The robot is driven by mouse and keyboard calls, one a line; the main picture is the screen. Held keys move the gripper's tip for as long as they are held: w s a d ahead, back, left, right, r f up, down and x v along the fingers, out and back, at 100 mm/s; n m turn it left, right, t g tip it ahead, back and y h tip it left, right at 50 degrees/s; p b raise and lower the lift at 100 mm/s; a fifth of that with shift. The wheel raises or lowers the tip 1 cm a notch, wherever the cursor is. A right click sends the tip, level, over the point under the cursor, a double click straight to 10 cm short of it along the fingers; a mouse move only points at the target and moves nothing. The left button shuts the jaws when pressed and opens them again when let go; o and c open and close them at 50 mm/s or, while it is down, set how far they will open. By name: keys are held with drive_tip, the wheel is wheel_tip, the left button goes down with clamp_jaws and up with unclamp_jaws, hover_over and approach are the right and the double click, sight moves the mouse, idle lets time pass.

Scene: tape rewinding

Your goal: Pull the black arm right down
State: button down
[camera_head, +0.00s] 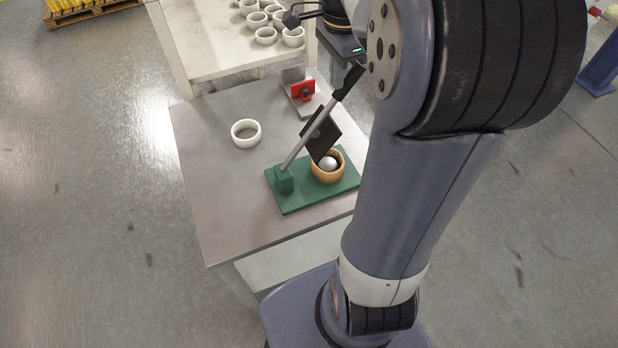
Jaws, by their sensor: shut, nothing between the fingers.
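The black arm (347,83) is a lever with a dark grip at its top end and a grey rod below. It is raised at a slant from a green block (284,180) on a green base plate (305,198). A black plate (323,134) hangs on the rod. A tan ring (327,177) sits on the base plate beside the block, with a pale round piece (328,162) inside. The black plate is above and apart from most of the ring.
A white ring (246,133) lies on the grey table (205,165). A red piece on a grey stand (303,91) is at its back. A pale rear table (190,45) bears several white rings (265,35). The table's left part is clear.

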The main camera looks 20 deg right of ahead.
sight(352, 79)
drive_tip(key=shift+d+f, duration=0.55)
drive_tip(key=shift+d, duration=0.35)
drive_tip(key=shift+d+f, duration=0.55)
drive_tip(key=shift+d, duration=0.3)
drive_tip(key=shift+d+f+b, duration=0.8)
drive_tip(key=shift+d+f, duration=0.8)
drive_tip(key=shift+d, duration=0.1)
drive_tip(key=shift+d+f+b, duration=0.4)
drive_tip(key=shift+d+f, duration=0.3)
drive_tip(key=shift+f, duration=0.25)
drive_tip(key=shift+d+f+b, duration=0.4)
drive_tip(key=shift+d+f, duration=0.3)
drive_tip(key=shift+f, duration=0.25)
drive_tip(key=shift+d+f+b, duration=0.35)
drive_tip(key=shift+f, duration=0.35)
drive_tip(key=shift+d+f+b, duration=0.3)
drive_tip(key=shift+d+f, duration=0.05)
drive_tip(key=shift+f, duration=0.35)
drive_tip(key=shift+d+f+b, duration=0.35)
drive_tip(key=shift+f, duration=0.35)
